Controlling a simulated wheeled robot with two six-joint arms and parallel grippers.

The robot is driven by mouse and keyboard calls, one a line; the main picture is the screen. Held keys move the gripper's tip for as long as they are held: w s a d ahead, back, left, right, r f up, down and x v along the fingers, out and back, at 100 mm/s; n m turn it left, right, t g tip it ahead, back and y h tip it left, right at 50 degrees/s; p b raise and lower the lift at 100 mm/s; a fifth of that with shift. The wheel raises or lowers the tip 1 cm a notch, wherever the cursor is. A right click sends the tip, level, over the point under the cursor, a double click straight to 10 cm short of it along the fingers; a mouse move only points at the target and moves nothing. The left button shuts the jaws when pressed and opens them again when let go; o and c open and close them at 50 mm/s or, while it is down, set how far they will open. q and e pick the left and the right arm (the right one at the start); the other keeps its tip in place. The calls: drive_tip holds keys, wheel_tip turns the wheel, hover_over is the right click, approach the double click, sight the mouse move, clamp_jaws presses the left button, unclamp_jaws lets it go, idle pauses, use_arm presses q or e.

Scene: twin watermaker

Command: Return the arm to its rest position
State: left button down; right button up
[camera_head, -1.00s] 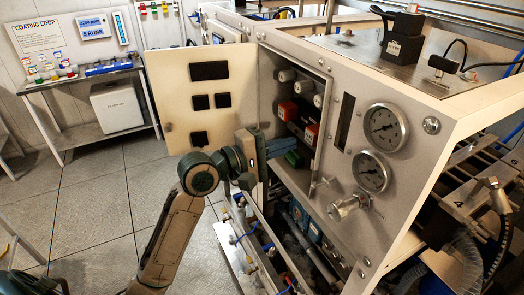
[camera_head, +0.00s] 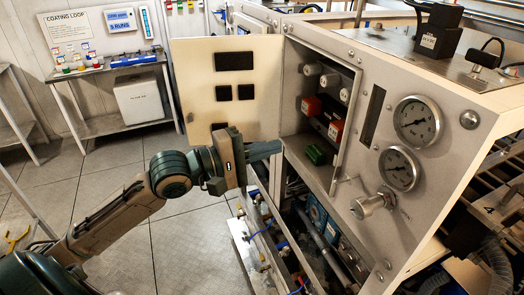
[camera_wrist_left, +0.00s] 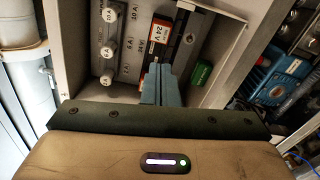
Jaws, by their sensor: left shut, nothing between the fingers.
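My left gripper (camera_head: 264,150) comes in from the left in the head view. Its fingers are shut with nothing between them, and they point right toward the open electrical cabinet (camera_head: 322,172). The fingers (camera_wrist_left: 160,84) also show in the left wrist view, in front of the cabinet's interior. The cabinet door (camera_head: 228,105) stands open behind the gripper. Inside are white knobs (camera_head: 328,80), orange-red modules (camera_head: 311,106) and a green block (camera_head: 315,154). The fingers appear clear of these parts. My right gripper is not in view.
Two pressure gauges (camera_head: 417,122) and a metal valve (camera_head: 372,202) stick out on the panel right of the cabinet. Below the gripper are open pipework and a metal frame (camera_head: 268,235). A shelf table (camera_head: 108,72) stands back left. The tiled floor between is clear.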

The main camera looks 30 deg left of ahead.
use_arm(q)
drive_tip(key=shift+s+a, duration=0.3)
drive_tip(key=shift+s, duration=0.3)
